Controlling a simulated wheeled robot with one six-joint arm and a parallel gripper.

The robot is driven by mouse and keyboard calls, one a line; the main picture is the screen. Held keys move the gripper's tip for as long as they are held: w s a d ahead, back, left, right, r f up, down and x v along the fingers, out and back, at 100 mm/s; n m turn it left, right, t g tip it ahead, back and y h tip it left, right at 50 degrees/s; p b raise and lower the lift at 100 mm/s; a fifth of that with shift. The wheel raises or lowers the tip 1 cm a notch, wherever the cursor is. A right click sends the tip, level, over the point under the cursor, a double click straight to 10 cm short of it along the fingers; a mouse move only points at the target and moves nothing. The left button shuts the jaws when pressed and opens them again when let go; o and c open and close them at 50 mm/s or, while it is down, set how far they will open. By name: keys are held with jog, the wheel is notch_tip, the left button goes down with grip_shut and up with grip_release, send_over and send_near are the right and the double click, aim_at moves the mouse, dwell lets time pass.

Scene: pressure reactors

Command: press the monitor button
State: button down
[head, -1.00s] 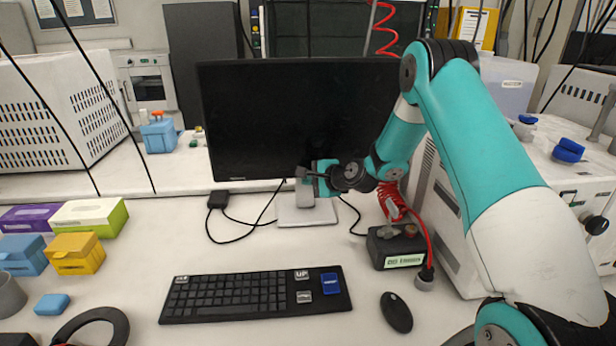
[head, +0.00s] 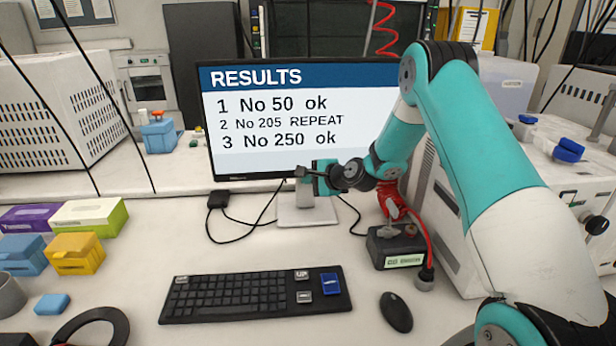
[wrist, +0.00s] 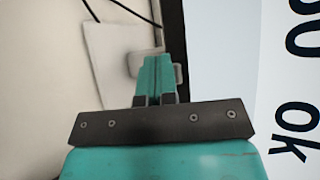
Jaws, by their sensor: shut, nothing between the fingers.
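The monitor (head: 300,135) stands on the bench and its screen is lit. It reads "RESULTS", with lines "1 No 50 ok", "2 No 205 REPEAT" and "3 No 250 ok". My gripper (head: 301,172) is at the lower edge of the monitor, right of its middle, in front of the stand. In the wrist view my gripper (wrist: 154,70) is shut and empty, its fingertips by the monitor's lower bezel (wrist: 174,45). The lit screen (wrist: 250,60) fills the right side there. The monitor button itself is not distinguishable; the fingertips may hide it.
The keyboard (head: 250,295) and mouse (head: 396,312) lie in front of the monitor. A black box with a label (head: 397,247) stands right of the stand (head: 306,212). Cables (head: 240,222) lie left of the stand. Coloured boxes (head: 77,253) stand at the left.

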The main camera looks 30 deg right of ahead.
jog(key=shift+s+a, duration=0.25)
jog(key=shift+s, duration=0.4)
jog(key=s, duration=0.1)
jog(key=s+a, duration=0.1)
jog(key=s, duration=0.1)
jog(key=s+b, duration=0.1)
jog(key=shift+s+a, duration=0.35)
jog(key=shift+a, duration=0.05)
dwell(0.6)
